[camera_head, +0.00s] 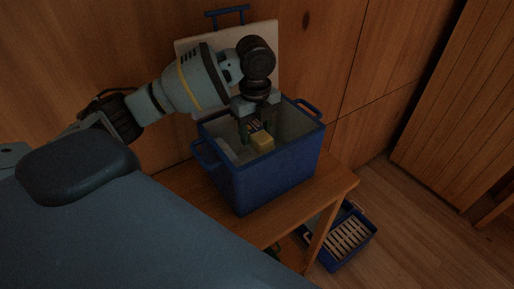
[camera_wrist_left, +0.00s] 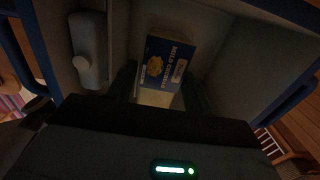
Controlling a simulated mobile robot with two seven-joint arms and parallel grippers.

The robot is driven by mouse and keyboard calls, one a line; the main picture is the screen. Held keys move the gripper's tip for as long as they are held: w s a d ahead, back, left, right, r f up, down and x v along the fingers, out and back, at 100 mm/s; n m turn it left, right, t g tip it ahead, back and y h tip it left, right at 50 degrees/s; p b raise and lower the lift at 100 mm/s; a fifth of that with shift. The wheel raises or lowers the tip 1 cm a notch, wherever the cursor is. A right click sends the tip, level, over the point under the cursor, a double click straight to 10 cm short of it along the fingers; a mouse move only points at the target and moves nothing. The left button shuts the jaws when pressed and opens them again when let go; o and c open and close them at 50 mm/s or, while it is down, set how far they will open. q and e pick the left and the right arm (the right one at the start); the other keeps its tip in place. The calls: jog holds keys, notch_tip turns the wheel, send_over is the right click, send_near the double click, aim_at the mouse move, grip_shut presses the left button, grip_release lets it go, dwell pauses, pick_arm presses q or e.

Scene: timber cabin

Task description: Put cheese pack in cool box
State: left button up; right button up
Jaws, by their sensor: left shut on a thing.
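The blue cool box (camera_head: 270,180) stands on a wooden bench with its pale lid (camera_head: 262,33) raised behind it. My left gripper (camera_head: 256,134) reaches down into the box opening from above. In the left wrist view the cheese pack (camera_wrist_left: 168,62) shows a blue label with "MILD CHEDDAR" style lettering, between the dark fingers (camera_wrist_left: 158,90). The pack is inside the box walls; whether it touches the box floor I cannot tell. My right gripper is not in view.
A grey rounded object (camera_wrist_left: 88,50) lies along the left inner wall of the box in the wrist view. The wooden bench (camera_head: 335,180) has bare room to the right. A blue slatted crate (camera_head: 347,238) is on the floor below. A timber wall is close behind.

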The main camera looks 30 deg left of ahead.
aim_at(256, 130)
pick_arm(q)
jog(key=shift+f, duration=0.95)
jog(key=shift+f, duration=0.1)
jog(key=shift+f, duration=2.15)
jog(key=shift+f, duration=0.6)
jog(key=o, duration=1.2)
notch_tip(256, 130, up, 13)
jog(key=shift+r, duration=0.1)
